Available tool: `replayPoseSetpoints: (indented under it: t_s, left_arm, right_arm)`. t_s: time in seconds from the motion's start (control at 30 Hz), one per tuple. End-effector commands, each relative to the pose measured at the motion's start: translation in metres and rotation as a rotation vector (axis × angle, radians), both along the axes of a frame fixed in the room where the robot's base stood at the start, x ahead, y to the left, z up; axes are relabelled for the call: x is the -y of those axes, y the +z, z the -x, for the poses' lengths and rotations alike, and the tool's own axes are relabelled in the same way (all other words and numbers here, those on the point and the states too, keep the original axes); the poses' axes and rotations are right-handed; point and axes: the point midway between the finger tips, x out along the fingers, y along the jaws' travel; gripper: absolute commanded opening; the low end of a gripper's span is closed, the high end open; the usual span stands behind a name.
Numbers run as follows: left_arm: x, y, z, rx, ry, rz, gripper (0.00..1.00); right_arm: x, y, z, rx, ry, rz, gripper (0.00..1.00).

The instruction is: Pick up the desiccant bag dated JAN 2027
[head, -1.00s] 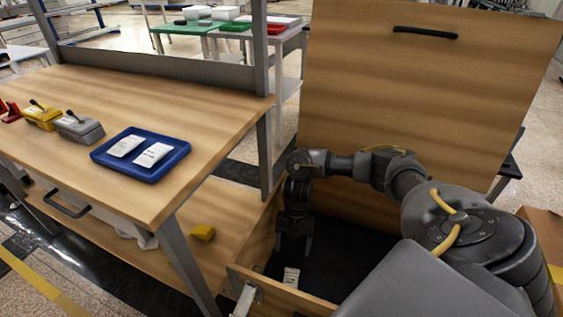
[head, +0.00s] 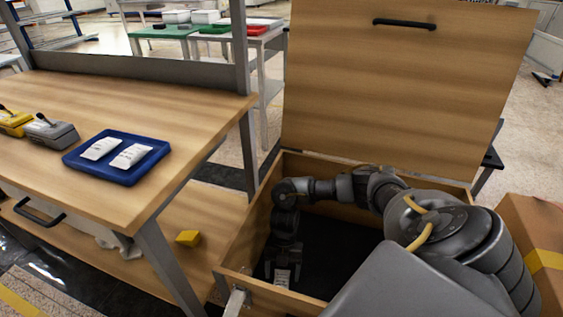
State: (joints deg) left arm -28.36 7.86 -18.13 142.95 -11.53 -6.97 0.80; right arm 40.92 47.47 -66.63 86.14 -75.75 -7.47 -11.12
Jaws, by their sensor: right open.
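A white bag (head: 282,278) with small dark print lies on the dark floor of an open wooden chest (head: 236,268). My right gripper (head: 284,268) points down inside the chest, open, with its fingers at the far end of this bag; I cannot tell whether they touch it. Two more white printed bags, a left one (head: 101,148) and a right one (head: 130,156), lie in a blue tray (head: 118,175) on the wooden bench. The dates are too small to read. My left gripper is not in view.
The chest's raised lid (head: 400,85) stands behind my right arm. A grey box (head: 50,131) and a yellow one (head: 12,120) sit on the bench (head: 165,110). A yellow block (head: 188,238) lies on the lower shelf. A cardboard box (head: 535,235) stands at the right.

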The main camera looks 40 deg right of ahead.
Motion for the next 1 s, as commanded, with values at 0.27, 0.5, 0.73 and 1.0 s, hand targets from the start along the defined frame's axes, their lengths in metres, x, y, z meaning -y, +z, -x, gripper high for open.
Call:
replayPoseSetpoints:
  t_s: [0.27, 0.5, 0.73, 1.0]
  left_arm:
    - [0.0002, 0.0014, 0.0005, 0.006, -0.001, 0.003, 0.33]
    - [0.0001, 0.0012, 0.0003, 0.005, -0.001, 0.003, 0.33]
    - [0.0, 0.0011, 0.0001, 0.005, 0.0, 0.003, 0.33]
    - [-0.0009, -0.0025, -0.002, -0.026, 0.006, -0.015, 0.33]
  right_arm:
    - [-0.0001, -0.0005, 0.0001, 0.0, -0.001, 0.0, 0.66]
    - [0.0001, -0.0004, 0.0, 0.0, -0.001, 0.0, 0.35]
    - [0.0, -0.0002, -0.0002, 0.0, -0.001, 0.0, 0.24]
    - [0.0002, 0.0056, -0.0004, 0.001, -0.001, 0.0, 0.24]
